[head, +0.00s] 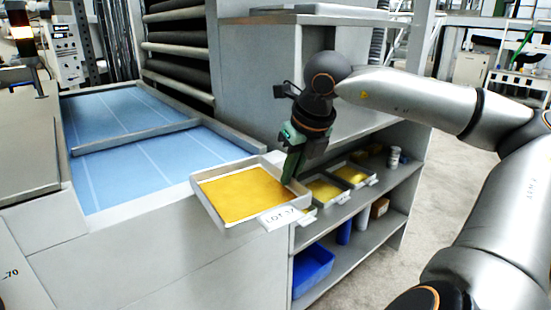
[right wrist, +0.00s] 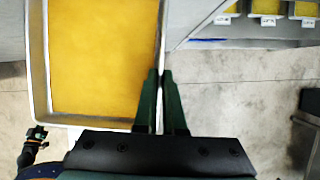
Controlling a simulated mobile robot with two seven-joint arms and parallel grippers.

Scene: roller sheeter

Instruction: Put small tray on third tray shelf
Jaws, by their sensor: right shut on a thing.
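The small tray (head: 206,203), a pale shallow tray with a yellow layer inside and a "LOT 37" label on its front, is in the air beside the grey shelf unit in the head view. My right gripper (head: 290,170) is shut on the tray's right wall. In the right wrist view the tray (right wrist: 38,70) fills the left side, and the green fingers (right wrist: 160,105) pinch its wall. The shelf unit (head: 374,235) stands behind and right of the tray; its upper shelf holds similar yellow trays (head: 325,190). A dark part, perhaps my left gripper (right wrist: 36,140), shows at lower left there.
A blue bin (head: 311,270) and several cylinders and boxes are on the lower shelf. Blue sheeter beds (head: 130,140) lie to the left. Labelled trays also show at the wrist view's top right (right wrist: 265,8). The floor right of the shelves (head: 450,170) is open.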

